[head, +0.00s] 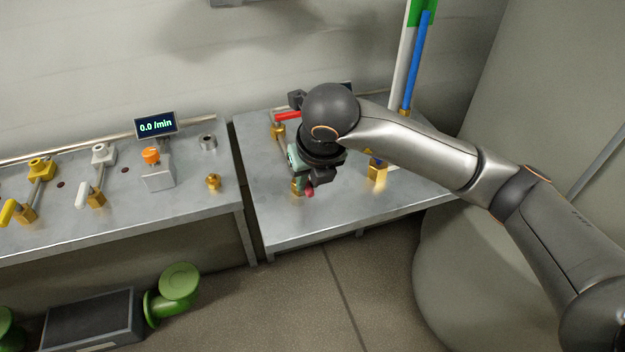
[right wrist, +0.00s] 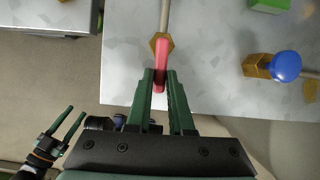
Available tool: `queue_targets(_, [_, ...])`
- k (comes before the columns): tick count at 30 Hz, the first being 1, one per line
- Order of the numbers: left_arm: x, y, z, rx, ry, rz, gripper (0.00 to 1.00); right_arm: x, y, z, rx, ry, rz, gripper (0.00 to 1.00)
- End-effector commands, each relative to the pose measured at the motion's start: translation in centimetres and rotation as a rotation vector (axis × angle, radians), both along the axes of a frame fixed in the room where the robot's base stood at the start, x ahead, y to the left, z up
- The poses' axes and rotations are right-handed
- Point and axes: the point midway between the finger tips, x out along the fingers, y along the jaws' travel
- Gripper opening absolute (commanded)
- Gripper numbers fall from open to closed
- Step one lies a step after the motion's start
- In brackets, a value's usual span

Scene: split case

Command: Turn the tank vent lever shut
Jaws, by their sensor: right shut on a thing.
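My right gripper (head: 312,180) is over the right-hand metal bench, partly hidden by its own wrist. In the right wrist view its green fingers (right wrist: 161,80) are shut on a red lever (right wrist: 162,58), one on each side. The lever sits on a brass hexagonal fitting (right wrist: 157,42) with a pipe running on from it, roughly in line with the lever. A bit of the red lever (head: 309,192) shows below the gripper in the head view. No label shows whether this is the tank vent lever. My left gripper (right wrist: 64,127) shows at lower left, fingers apart and empty.
Another red lever (head: 288,116) stands behind my gripper. A blue-knobbed brass valve (right wrist: 283,67) is to the right. A blue column (head: 416,60) rises at the back. The left bench (head: 205,225) holds yellow and white levers and a display (head: 156,125) reading 0.0 /min.

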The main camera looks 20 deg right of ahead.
Motion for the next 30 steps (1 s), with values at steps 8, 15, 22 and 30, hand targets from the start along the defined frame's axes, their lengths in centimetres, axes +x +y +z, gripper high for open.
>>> queue_targets(8, [-0.19,0.1,-0.37,0.002,0.005,0.0,0.5,-0.02,0.25,0.03,0.0,0.001,-0.042,0.0])
queue_targets(15, [-0.16,0.13,-0.37,0.003,0.006,0.001,0.5,-0.02,0.25,0.03,0.0,0.001,-0.045,0.0])
queue_targets(22, [-0.07,0.15,-0.34,0.004,0.003,0.001,0.5,-0.01,0.26,0.02,0.001,0.001,-0.045,0.32])
queue_targets(30, [-0.05,0.16,-0.39,0.004,0.003,0.001,0.5,-0.02,0.24,0.0,0.0,0.001,-0.043,0.5])
